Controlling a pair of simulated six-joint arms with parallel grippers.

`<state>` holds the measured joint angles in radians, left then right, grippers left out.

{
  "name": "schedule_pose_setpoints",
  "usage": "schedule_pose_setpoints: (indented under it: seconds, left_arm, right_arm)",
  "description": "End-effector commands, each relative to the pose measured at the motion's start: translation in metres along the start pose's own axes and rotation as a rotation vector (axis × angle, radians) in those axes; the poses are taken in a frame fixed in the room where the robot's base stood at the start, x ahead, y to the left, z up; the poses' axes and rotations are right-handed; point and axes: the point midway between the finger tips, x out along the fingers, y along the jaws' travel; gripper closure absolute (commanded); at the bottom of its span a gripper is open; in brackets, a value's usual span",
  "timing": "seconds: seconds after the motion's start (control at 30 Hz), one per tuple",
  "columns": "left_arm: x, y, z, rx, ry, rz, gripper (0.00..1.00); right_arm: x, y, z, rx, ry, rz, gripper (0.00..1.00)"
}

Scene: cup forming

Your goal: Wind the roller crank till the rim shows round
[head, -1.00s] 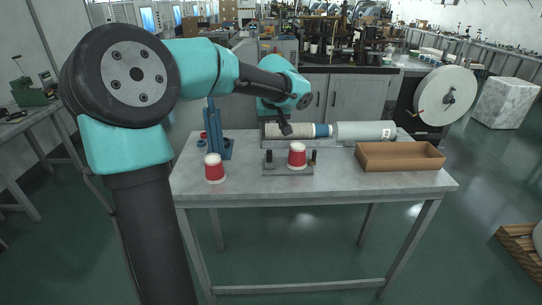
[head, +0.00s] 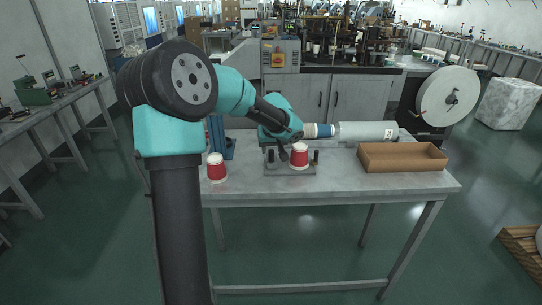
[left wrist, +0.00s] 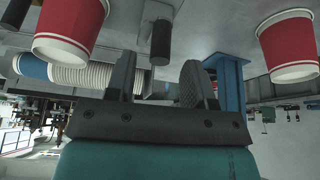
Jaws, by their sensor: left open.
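A red and white paper cup (head: 300,157) stands upright on a small grey fixture plate (head: 291,171) on the table. A short dark post stands on either side of it, the left post (head: 271,156) and the right post (head: 316,157). Which one is the roller crank's handle I cannot tell. My left gripper (head: 281,153) is open and empty, low beside the cup's left side. In the left wrist view, the cup (left wrist: 70,32) is at upper left and a dark post (left wrist: 161,44) shows beyond the open fingers (left wrist: 158,68). The cup's rim is too small to judge for roundness.
A second red cup (head: 216,170) stands at the table's left. A blue stand (head: 230,146) is behind it. A stack of white cups (left wrist: 85,76) lies behind the fixture, next to a grey cylinder (head: 362,132). An open cardboard box (head: 402,167) sits at right. The front table is clear.

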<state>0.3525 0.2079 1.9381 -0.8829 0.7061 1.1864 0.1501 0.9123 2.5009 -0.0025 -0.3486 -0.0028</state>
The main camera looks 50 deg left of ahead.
Motion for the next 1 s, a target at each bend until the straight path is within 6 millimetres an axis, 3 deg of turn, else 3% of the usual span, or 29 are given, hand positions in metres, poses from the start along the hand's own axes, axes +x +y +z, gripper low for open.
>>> schedule_pose_setpoints:
  seconds: [0.1,0.3,0.7,1.0]
  left_arm:
    - [0.021,0.0,0.001,0.0,-0.003,-0.002,0.52]
    - [0.045,0.0,0.0,-0.001,-0.001,0.0,0.52]
    - [0.051,0.0,0.0,0.0,0.0,0.0,0.52]
    - [0.051,0.0,0.0,-0.001,0.0,0.001,0.8]
  right_arm:
    - [0.0,0.0,0.0,0.0,0.0,0.0,0.57]
    - [0.0,0.0,0.0,0.0,0.0,0.0,0.57]
    - [0.0,0.0,0.0,0.0,0.0,0.0,0.57]
    - [0.0,0.0,0.0,0.0,0.0,0.0,0.57]
